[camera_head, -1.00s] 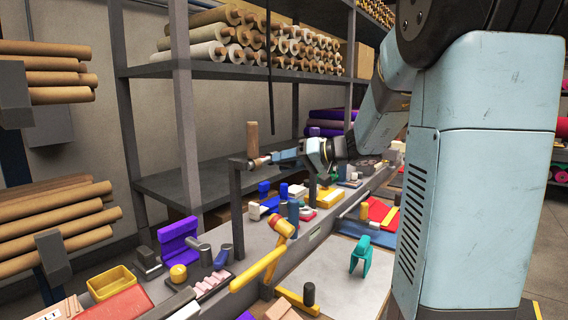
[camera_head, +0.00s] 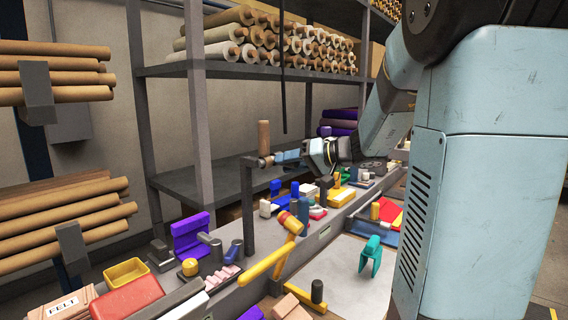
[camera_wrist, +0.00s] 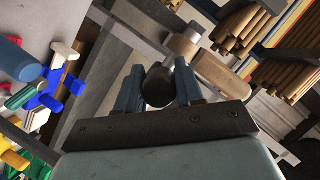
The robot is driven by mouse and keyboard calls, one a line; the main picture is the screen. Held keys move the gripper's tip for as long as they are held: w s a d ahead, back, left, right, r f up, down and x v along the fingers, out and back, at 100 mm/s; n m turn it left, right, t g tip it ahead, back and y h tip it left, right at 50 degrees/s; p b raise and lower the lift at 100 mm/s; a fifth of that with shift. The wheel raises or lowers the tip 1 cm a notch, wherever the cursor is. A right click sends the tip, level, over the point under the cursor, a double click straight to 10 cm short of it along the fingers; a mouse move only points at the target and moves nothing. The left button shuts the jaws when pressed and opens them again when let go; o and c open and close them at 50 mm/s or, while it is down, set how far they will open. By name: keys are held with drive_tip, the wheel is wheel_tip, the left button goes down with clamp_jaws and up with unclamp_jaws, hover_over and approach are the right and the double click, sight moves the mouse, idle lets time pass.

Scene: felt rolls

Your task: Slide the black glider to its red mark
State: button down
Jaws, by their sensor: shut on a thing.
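My gripper (camera_head: 278,157) is at the upper end of a dark upright post (camera_head: 248,205) in the head view, close beside an upright wooden cylinder (camera_head: 263,137). In the wrist view, the blue fingers of my gripper (camera_wrist: 158,88) are shut on a dark rounded piece (camera_wrist: 158,87), which looks like the black glider. A pale metal part and the wooden cylinder (camera_wrist: 222,75) lie just beyond it. The fingers hide much of the glider in the head view. I cannot make out its red mark with certainty.
Below is a crowded bench with a yellow-handled mallet (camera_head: 270,260), a purple bracket (camera_head: 190,237), a yellow tray (camera_head: 126,272) and a teal clamp (camera_head: 370,256). Shelves with felt rolls (camera_head: 225,35) stand behind. More brown rolls (camera_head: 65,215) are at the left.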

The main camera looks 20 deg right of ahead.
drive_tip(key=shift+s+a, duration=0.2)
drive_tip(key=shift+a, duration=0.1)
drive_tip(key=c, duration=0.8)
unclamp_jaws()
drive_tip(key=shift+d, duration=0.1)
drive_tip(key=v, duration=1.3)
drive_tip(key=shift+s+d, duration=0.2)
drive_tip(key=shift+d, duration=0.05)
